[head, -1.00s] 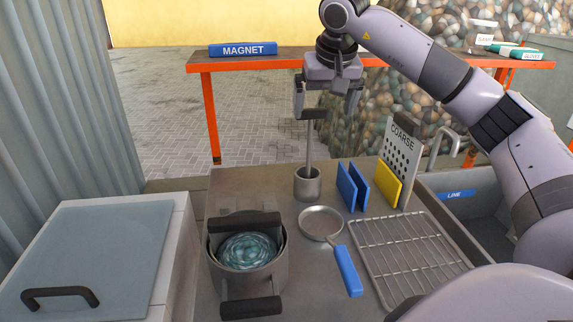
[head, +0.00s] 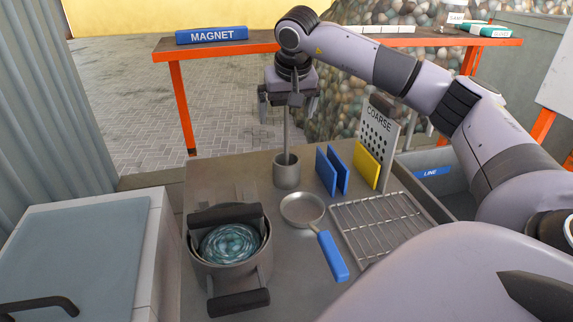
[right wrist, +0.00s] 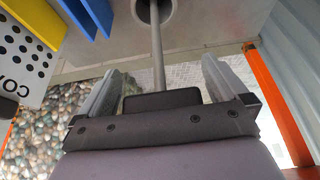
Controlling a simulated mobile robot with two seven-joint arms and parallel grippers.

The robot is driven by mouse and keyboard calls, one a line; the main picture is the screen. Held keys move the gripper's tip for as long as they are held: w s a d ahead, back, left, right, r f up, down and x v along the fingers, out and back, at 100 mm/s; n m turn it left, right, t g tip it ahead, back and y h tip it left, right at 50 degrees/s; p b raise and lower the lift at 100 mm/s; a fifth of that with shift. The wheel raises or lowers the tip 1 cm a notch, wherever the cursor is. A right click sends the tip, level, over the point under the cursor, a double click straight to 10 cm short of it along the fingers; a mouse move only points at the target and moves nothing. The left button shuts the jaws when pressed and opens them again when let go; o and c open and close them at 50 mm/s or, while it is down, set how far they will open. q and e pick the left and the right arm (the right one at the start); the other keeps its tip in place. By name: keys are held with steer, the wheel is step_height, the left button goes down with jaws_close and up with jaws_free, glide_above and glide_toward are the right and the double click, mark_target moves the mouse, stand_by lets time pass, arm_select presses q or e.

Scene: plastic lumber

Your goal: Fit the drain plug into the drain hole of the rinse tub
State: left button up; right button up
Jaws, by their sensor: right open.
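My right gripper (head: 288,105) is open above a grey metal cup (head: 287,176). A thin upright rod (head: 287,130) stands in the cup, and its upper end is between the open fingers. In the right wrist view the rod (right wrist: 157,55) runs from the cup (right wrist: 155,10) to between the fingers, with a gap on each side. A grey basin (head: 440,190) at the right, with a blue LINE label, may be the rinse tub; my arm covers much of it and no drain hole shows. I cannot make out a drain plug. My left gripper is out of view.
A pot (head: 240,275) with swirling teal contents, a small blue-handled pan (head: 303,209) and a wire rack (head: 385,232) stand on the counter. Blue and yellow boards (head: 367,164) and a COARSE grater (head: 379,130) stand behind. An orange-edged shelf (head: 240,50) lies beyond.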

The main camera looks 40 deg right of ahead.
steer(key=c, duration=1.4)
steer(key=shift+r, duration=0.1)
